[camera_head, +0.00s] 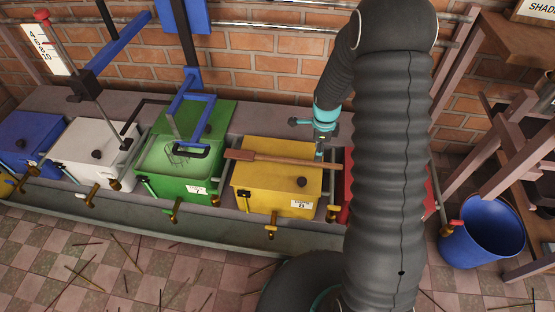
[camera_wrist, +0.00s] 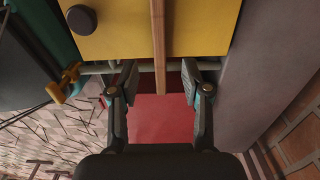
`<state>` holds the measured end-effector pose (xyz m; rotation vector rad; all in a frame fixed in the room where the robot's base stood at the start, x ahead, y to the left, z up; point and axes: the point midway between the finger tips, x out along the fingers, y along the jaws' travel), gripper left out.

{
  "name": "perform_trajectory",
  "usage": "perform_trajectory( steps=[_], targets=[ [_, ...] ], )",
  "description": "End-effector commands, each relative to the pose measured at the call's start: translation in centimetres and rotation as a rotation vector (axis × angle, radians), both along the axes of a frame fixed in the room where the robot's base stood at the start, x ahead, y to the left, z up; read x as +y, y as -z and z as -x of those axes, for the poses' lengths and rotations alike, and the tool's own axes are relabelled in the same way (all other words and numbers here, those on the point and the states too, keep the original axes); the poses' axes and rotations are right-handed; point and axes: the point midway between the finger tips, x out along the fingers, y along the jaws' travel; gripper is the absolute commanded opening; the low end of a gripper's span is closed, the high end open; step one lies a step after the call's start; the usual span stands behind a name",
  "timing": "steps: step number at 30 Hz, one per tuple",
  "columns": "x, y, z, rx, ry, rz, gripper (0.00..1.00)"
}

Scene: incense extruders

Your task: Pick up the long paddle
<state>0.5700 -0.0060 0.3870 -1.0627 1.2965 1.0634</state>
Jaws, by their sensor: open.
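The long paddle (camera_head: 275,158) is a wooden bar lying across the top of the yellow box (camera_head: 280,192). Its wider part points left toward the green box, and its thin end reaches right toward the red box. My gripper (camera_head: 320,147) is over the thin end, at the right edge of the yellow box. In the wrist view, the paddle (camera_wrist: 159,45) runs down the picture and its end lies between the two spread fingers of my gripper (camera_wrist: 160,80). The gripper is open, with a gap on each side. My arm hides most of the red box.
An open green box (camera_head: 176,180) with a blue frame above it stands left of the yellow one. White (camera_head: 95,150) and blue boxes stand further left. A brick wall rises behind. A blue bucket (camera_head: 483,232) and wooden rack are at right.

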Motion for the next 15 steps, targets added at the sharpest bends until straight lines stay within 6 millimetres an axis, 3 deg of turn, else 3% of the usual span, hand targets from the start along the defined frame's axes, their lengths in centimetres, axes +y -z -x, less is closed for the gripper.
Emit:
perform_trajectory(
  steps=[7,15],
  targets=[
    [0.0,1.6,0.0,0.001,0.0,0.0,0.48],
    [0.1,5.2,0.1,0.002,0.0,0.0,0.48]
  ],
)
